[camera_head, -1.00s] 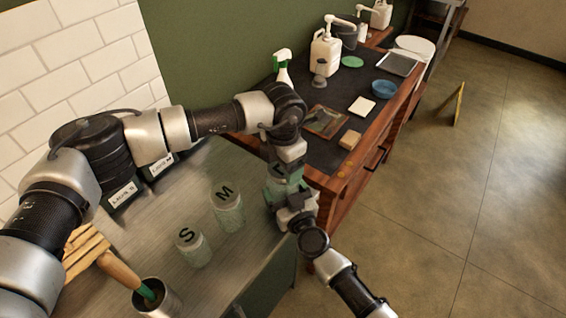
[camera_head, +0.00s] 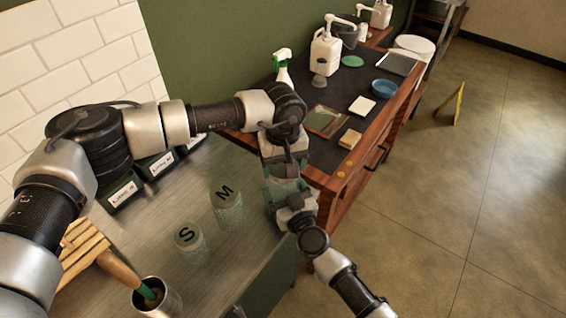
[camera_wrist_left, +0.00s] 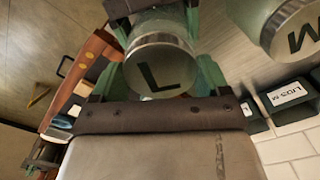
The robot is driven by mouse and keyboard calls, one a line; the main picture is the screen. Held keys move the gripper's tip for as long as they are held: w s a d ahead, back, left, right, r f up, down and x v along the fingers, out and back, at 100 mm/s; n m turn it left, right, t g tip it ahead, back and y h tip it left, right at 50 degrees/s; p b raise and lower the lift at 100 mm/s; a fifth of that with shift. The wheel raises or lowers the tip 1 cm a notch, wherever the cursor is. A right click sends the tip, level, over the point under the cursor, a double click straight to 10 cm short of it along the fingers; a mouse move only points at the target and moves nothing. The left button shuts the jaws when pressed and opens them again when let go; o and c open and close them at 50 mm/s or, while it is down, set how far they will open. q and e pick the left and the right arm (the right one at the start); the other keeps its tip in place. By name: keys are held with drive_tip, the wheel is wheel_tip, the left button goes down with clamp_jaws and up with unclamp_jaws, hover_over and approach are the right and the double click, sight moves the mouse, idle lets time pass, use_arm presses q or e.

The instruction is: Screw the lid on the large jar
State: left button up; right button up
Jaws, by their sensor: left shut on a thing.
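The large jar's lid (camera_wrist_left: 158,68), marked L, faces my left wrist camera and sits at the mouth of the large jar (camera_wrist_left: 160,22). My left gripper (camera_head: 286,183) comes from above, its green fingers shut on the lid on both sides. My right gripper (camera_head: 283,200) comes from the lower right, with green fingers against the sides of the jar. In the head view the jar is mostly hidden between the two grippers. I cannot tell how far the lid is turned on its thread.
Jars with lids marked M (camera_head: 227,205) and S (camera_head: 190,242) stand on the metal table (camera_head: 235,262) left of the grippers. Lid bins (camera_head: 122,193) stand near the wall. A metal cup (camera_head: 157,298) is in front. A wooden bench (camera_head: 338,195) stands close on the right.

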use_arm(q)
drive_tip(key=o, duration=1)
drive_tip(key=shift+r, duration=2.3)
drive_tip(key=shift+c, duration=0.3)
drive_tip(key=n, duration=0.6)
drive_tip(key=shift+s+d+r+n, duration=0.1)
drive_tip(key=shift+d+r+n, duration=0.05)
drive_tip(key=shift+r+n, duration=0.2)
drive_tip(key=n, duration=0.3)
drive_tip(key=r+n, duration=0.1)
drive_tip(key=n, duration=0.6)
drive_tip(key=r+n, duration=0.1)
drive_tip(key=n, duration=0.1)
drive_tip(key=shift+n, duration=0.35)
drive_tip(key=n, duration=0.6)
drive_tip(key=shift+r, duration=0.35)
